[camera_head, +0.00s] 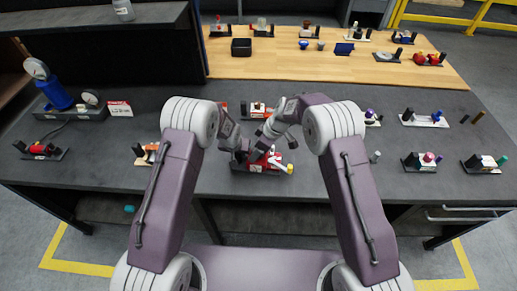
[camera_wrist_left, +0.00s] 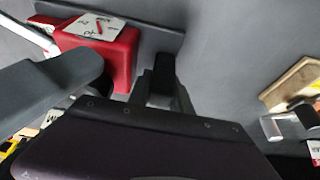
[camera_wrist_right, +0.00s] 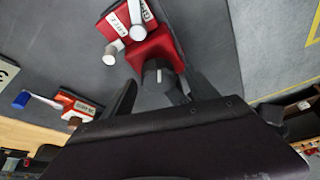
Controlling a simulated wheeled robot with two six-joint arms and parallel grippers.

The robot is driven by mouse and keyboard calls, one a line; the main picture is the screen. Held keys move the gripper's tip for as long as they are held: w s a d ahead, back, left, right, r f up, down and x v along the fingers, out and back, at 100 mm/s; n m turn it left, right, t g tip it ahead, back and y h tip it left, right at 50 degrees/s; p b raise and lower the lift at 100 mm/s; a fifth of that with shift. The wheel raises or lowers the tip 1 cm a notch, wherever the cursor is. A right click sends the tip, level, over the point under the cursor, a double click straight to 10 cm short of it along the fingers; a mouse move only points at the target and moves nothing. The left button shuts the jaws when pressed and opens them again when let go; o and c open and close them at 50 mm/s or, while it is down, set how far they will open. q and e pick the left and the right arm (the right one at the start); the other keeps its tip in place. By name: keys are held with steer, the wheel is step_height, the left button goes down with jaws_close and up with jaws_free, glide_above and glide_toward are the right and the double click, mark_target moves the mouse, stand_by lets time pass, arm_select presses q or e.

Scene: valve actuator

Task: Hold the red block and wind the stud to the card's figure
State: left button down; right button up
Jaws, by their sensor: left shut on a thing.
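The red block (camera_head: 276,164) sits on a dark base in the middle of the bench. In the left wrist view the block (camera_wrist_left: 122,62) has a white dial with a red pointer. My left gripper (camera_head: 238,157) is shut on a black post (camera_wrist_left: 163,68) beside the block. In the right wrist view a dark round stud with a pale line (camera_wrist_right: 156,74) sticks out of the block (camera_wrist_right: 152,46). My right gripper (camera_wrist_right: 160,95) is open, its fingers on either side of the stud.
Two white round-ended pegs (camera_wrist_right: 117,46) stand by the block. An orange and white unit (camera_head: 258,110) is just behind. Other units stand left and right, including a red one (camera_head: 41,149) and a white one (camera_head: 424,119).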

steer(key=v, duration=1.2)
steer(key=shift+s+d, duration=0.1)
steer(key=shift+s, duration=0.1)
steer(key=a+f+n, duration=0.1)
steer(key=f, duration=0.2)
steer(key=w+a+f+n+g, duration=0.1)
steer(key=f+n, duration=0.1)
steer(key=f, duration=0.2)
steer(key=w+a+f+n, duration=0.1)
steer(key=a+f+n, duration=0.1)
steer(key=f, duration=0.2)
steer(key=shift+w+f+g+y, duration=0.1)
steer(key=shift+g+y, duration=0.2)
steer(key=shift+g, duration=0.1)
steer(key=c, duration=1.4)
